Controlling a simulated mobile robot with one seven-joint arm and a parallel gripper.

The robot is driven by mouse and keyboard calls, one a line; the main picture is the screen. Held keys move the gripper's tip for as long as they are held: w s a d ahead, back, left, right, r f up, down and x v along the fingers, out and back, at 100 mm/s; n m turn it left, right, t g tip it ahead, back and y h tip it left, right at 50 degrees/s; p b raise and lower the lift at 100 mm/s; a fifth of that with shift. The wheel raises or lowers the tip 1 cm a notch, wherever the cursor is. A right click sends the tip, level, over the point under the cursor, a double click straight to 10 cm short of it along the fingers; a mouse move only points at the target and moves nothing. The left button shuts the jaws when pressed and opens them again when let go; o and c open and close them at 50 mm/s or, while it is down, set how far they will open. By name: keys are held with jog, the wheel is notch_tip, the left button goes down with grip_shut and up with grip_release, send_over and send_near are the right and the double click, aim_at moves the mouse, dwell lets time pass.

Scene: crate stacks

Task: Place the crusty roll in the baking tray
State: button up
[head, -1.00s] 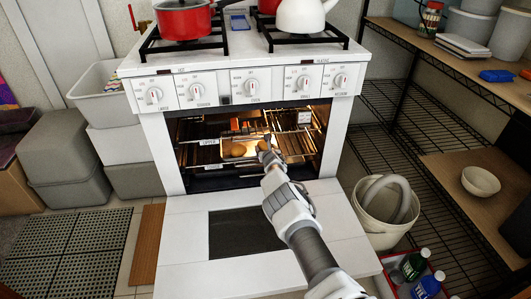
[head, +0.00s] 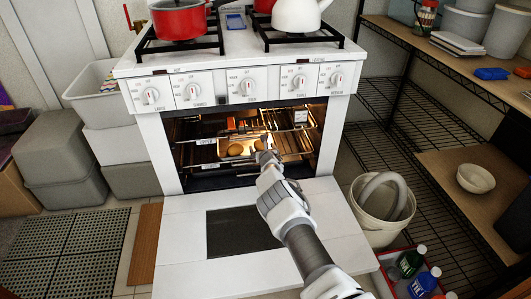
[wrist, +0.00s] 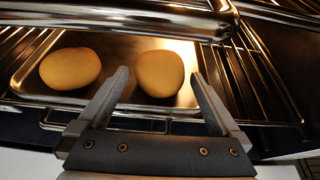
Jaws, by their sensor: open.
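Two smooth golden-brown rolls lie in a shallow metal baking tray (wrist: 118,50) on a rack in the open, lit oven. The left roll (wrist: 70,68) is near the tray's left end. The right roll (wrist: 160,74) is further right. I cannot tell which one is the crusty roll. In the head view the left roll (head: 235,149) shows clearly, and the right one is partly behind my gripper (head: 265,156). In the wrist view my gripper (wrist: 159,75) is open and empty, its fingertips on either side of the right roll in the picture. Contact is not visible.
The oven door (head: 245,232) is folded down under my arm. A metal bar (wrist: 130,18) crosses close above the tray, and rack wires (wrist: 250,85) lie to its right. A white bucket (head: 382,210) and bottles (head: 412,262) stand right of the door.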

jog(key=p+v, duration=0.2)
jog(key=shift+s+r, duration=0.2)
jog(key=shift+r, duration=0.2)
jog(key=shift+p+v, duration=2.2)
jog(key=shift+v, duration=2.2)
jog(key=d+r+m+g+h, duration=0.1)
jog(key=d+r+m+h, duration=0.1)
jog(key=d+r+m, duration=0.5)
jog(key=d+r+m+h, duration=0.2)
jog(key=d+r+m, duration=0.25)
jog(key=r, duration=0.35)
jog(key=s+d+r+m+g, duration=0.2)
jog(key=s+r+m, duration=0.3)
jog(key=r+m, duration=0.15)
jog(key=s+d+r+m+g, duration=0.1)
jog(key=s+d+r+m, duration=0.2)
jog(key=s+r+m, duration=0.3)
jog(key=s+r+m+g+y, duration=0.1)
jog(key=s+r+m, duration=0.55)
jog(key=s, duration=0.75)
jog(key=s+r+m+g+y, duration=0.15)
jog(key=s+r+m, duration=0.25)
jog(key=s+r, duration=0.75)
jog(key=s+f+m+g+h, duration=0.1)
jog(key=s+f+m, duration=0.2)
jog(key=s, duration=1)
jog(key=shift+s+a+f+m, duration=0.2)
jog(key=shift+s+a+m, duration=0.2)
jog(key=shift+a+m, duration=0.1)
